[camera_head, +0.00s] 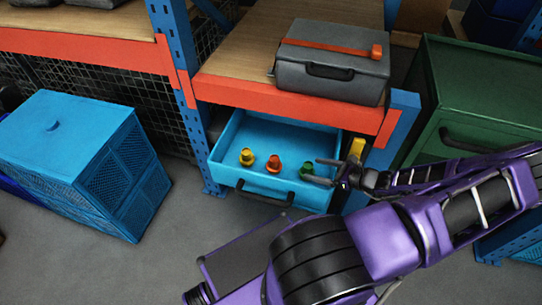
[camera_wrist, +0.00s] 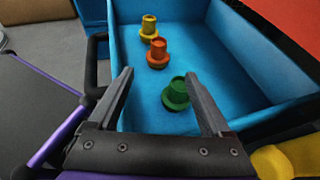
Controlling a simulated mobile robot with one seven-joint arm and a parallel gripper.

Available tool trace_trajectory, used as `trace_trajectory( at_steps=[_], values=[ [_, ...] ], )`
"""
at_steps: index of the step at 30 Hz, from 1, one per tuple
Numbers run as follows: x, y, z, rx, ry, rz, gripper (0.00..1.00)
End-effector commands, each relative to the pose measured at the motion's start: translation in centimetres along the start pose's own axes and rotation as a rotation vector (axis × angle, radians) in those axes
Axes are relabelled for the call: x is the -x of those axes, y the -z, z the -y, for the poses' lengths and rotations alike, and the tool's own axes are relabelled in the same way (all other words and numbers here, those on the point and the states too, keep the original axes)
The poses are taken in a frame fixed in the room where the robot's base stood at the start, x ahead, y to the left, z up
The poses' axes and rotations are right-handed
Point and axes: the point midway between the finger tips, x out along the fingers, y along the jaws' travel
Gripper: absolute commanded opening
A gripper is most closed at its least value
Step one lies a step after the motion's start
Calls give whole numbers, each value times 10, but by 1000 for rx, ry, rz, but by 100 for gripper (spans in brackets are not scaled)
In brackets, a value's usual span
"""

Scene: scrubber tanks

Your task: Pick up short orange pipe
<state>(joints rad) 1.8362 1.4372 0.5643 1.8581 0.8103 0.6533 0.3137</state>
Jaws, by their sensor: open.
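The short orange pipe (camera_head: 274,163) stands upright in an open blue drawer (camera_head: 224,176), between a yellow pipe (camera_head: 247,157) and a green pipe (camera_head: 306,170). In the wrist view the orange pipe (camera_wrist: 157,53) is beyond my fingertips and a little left of centre. The green pipe (camera_wrist: 176,93) is nearer, between the fingers' lines and right of centre. The yellow pipe (camera_wrist: 149,26) is farthest. My gripper (camera_wrist: 160,73) is open and empty, at the right part of the drawer, apart from the orange pipe. In the head view my gripper (camera_head: 325,171) is close to the green pipe.
The drawer's walls surround the pipes, with a dark handle (camera_head: 265,193) on its front. An orange shelf beam (camera_head: 290,108) runs above the drawer, bearing a grey case (camera_head: 332,62). A blue crate (camera_head: 75,155) is at left, a green cabinet (camera_head: 480,95) at right.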

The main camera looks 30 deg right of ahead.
Motion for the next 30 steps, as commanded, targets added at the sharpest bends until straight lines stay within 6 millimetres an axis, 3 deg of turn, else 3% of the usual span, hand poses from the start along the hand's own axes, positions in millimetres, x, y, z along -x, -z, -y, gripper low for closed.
trace_trajectory(
  at_steps=[7, 21, 30],
  values=[
    [-11, 0, 0, -4, 2, 9, 82],
    [-107, 0, 0, -4, 2, 9, 82],
    [-126, -2, -1, -4, 3, 7, 82]
  ],
)
